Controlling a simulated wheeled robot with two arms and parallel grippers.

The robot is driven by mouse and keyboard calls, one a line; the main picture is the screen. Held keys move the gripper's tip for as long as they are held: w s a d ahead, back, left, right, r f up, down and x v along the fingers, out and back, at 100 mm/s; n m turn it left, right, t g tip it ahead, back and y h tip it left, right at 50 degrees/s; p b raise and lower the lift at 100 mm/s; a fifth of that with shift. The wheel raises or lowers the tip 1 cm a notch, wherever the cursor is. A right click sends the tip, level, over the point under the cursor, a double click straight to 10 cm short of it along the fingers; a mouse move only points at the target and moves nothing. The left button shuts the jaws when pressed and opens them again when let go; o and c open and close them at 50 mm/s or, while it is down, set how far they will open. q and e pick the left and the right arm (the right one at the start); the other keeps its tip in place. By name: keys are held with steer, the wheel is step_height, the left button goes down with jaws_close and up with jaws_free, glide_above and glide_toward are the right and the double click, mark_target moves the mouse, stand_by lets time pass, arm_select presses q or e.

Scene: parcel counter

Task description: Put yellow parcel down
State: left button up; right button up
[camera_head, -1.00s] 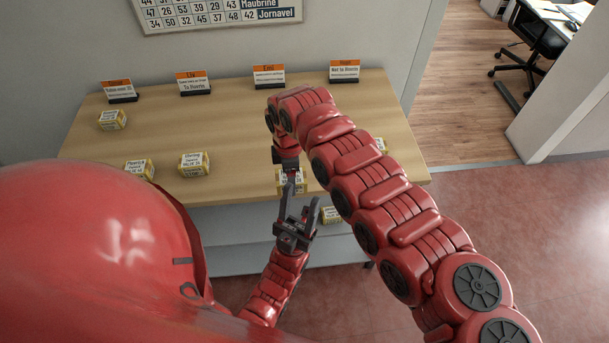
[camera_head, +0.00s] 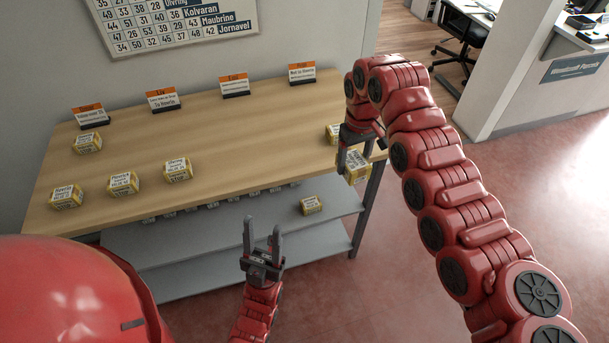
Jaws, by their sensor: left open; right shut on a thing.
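My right gripper (camera_head: 350,160) points down at the right front corner of the counter and is shut on a yellow parcel (camera_head: 358,171) with a white label. The held parcel shows at the counter's front edge; I cannot tell whether it touches the top. Another yellow parcel (camera_head: 333,133) is close behind it on the counter (camera_head: 230,140), partly hidden by the gripper. My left gripper (camera_head: 262,236) is open and empty, fingers up, in front of the lower shelf.
Several yellow parcels (camera_head: 123,183) stand on the counter's left half. Signs with orange tops (camera_head: 163,99) line its back edge. One parcel (camera_head: 311,204) is on the grey lower shelf (camera_head: 230,235), with more in a row under the counter. The counter's middle is clear.

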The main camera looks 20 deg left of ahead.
steer(key=w+d+r+m, duration=0.6)
steer(key=d+r+m, duration=0.1)
steer(key=d, duration=0.4)
steer(key=shift+d+m, duration=0.3)
steer(key=shift+m, duration=0.3)
steer(key=shift+w+r, duration=0.1)
steer(key=shift+r, duration=0.15)
steer(key=shift+s+a, duration=0.1)
steer(key=shift+s, duration=0.1)
steer(key=shift+w, duration=0.1)
stand_by(0.5)
